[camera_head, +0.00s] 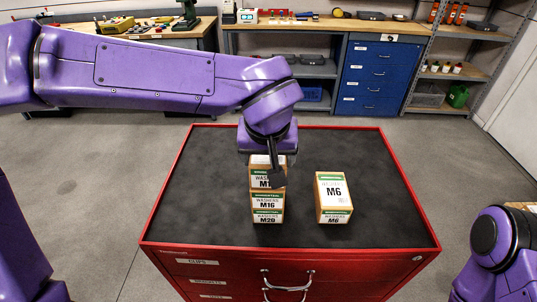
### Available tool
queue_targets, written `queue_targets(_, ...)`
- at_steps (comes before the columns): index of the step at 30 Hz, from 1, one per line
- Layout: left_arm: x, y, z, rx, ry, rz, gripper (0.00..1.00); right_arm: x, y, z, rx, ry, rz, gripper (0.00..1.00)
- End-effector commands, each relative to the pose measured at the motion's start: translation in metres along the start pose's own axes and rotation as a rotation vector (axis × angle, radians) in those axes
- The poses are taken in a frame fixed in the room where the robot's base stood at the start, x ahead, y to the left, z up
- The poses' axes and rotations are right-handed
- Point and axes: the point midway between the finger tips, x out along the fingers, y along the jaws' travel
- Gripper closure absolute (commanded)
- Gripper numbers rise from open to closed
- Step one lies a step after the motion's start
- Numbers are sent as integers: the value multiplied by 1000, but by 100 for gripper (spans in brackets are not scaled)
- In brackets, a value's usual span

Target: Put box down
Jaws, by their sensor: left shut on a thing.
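My left gripper (268,172) reaches down from the left arm over the red cabinet and is shut on the top washers box (259,182), whose label is partly covered by a dark finger. This box is at the top of a stack, above a box marked M16 (267,201) and a box marked M20 (267,216). I cannot tell whether the held box touches the M16 box. A separate box marked M6 (334,194) stands to the right of the stack, apart from it. My right gripper is not in view; only part of that arm shows at lower right.
The red cabinet (411,208) has a dark top with free room around the boxes. Its drawers and handles face me. Behind are workbenches (325,24) with tools, a blue drawer unit (378,75) and a shelf rack (457,72). A cardboard-coloured thing shows partly at the right edge.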

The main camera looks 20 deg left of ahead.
Motion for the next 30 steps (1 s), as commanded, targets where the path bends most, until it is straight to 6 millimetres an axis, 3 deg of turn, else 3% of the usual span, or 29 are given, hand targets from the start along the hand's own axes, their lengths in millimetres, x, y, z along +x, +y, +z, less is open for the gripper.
queue_targets(6, 1, 0, 1, 0, 2, 1, 71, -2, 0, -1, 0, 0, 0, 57)
queue_targets(7, 2, 0, 1, 0, 1, 0, 15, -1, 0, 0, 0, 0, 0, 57)
queue_targets(9, 2, 0, 1, 0, 1, 0, 0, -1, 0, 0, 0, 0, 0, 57)
queue_targets(17, -2, 0, 0, -1, 2, 1, 0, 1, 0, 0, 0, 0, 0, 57)
queue_targets(30, -103, 0, -1, 0, 3, 2, 0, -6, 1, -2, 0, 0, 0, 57)
